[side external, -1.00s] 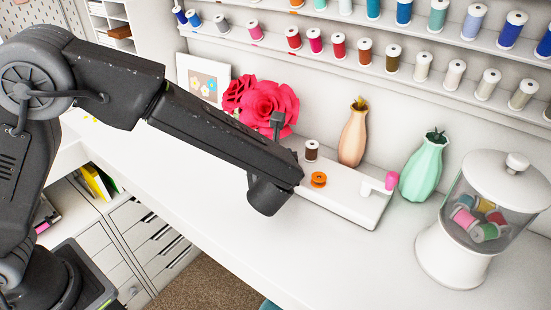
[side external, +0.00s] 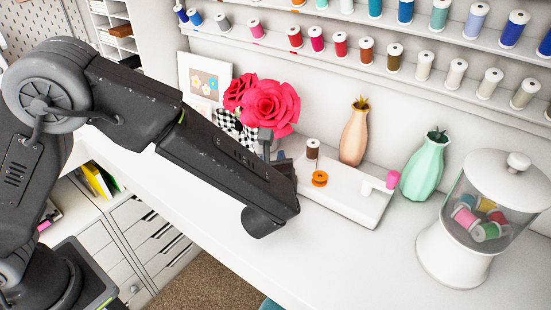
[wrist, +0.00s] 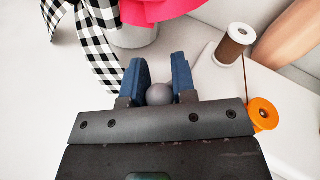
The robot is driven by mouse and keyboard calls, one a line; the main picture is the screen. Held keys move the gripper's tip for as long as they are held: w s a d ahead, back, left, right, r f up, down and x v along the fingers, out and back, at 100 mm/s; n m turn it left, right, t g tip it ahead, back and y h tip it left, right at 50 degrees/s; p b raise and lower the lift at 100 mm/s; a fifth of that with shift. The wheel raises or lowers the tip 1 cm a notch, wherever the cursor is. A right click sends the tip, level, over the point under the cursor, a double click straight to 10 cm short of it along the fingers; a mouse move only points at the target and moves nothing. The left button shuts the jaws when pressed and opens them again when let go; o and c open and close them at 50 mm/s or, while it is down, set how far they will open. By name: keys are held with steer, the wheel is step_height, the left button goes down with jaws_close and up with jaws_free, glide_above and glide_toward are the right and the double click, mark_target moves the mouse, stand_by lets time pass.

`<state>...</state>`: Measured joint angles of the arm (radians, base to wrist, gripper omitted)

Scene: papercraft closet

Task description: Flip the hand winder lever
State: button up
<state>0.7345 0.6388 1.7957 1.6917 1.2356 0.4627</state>
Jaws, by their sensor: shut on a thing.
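The winder's white base (side external: 345,197) lies on the white desk. It carries a brown thread spool (side external: 312,149), an orange bobbin (side external: 319,179) and a white crank with a pink knob (side external: 393,179) at its right end. The spool (wrist: 241,33) and bobbin (wrist: 263,113) also show in the wrist view, with a brown strand between them. My gripper (wrist: 160,75) has blue fingers closed around a round grey knob (wrist: 159,94), which looks like the lever's end. The rest of the lever is hidden. In the side view, my arm covers most of my gripper.
Red paper flowers (side external: 268,105) and a black-and-white checkered ribbon (wrist: 95,45) are close behind my gripper. A peach vase (side external: 354,135), a mint vase (side external: 424,168) and a spool jar (side external: 470,215) stand rightward. The desk front is clear.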

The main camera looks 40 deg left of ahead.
steer(key=shift+s+f, duration=0.1)
steer(key=o, duration=0.9)
steer(key=shift+o, duration=0.2)
steer(key=shift+d, duration=0.1)
steer(key=v, duration=1.3)
steer(key=shift+s+d, duration=0.1)
steer(key=shift+s, duration=0.25)
